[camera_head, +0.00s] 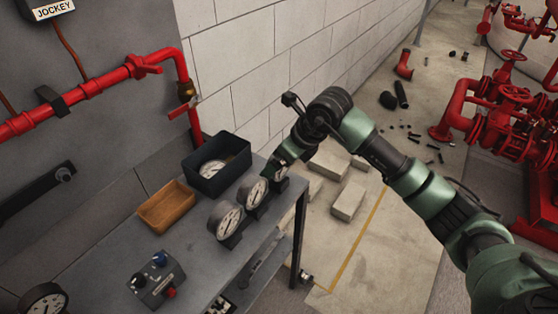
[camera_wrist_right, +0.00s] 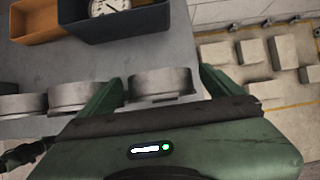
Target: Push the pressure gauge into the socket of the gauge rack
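Two round white-faced pressure gauges, a front one (camera_head: 226,220) and a middle one (camera_head: 252,193), stand in a row on the dark gauge rack (camera_head: 233,242) at the bench's right edge. A third gauge (camera_wrist_right: 160,84) is at the row's far end, mostly hidden by my right gripper (camera_head: 284,163) in the head view. In the right wrist view my right gripper (camera_wrist_right: 160,80) has one finger on each side of this gauge, with narrow gaps showing. The socket beneath it is hidden, so I cannot tell how deep it sits. My left gripper is out of view.
A dark blue bin (camera_head: 232,150) holding a gauge (camera_head: 212,168) and an orange tray (camera_head: 167,206) stand behind the row on the grey bench (camera_head: 196,250). A control box (camera_head: 156,279) and another gauge (camera_head: 43,300) are nearer. Pale blocks (camera_head: 348,202) lie on the floor.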

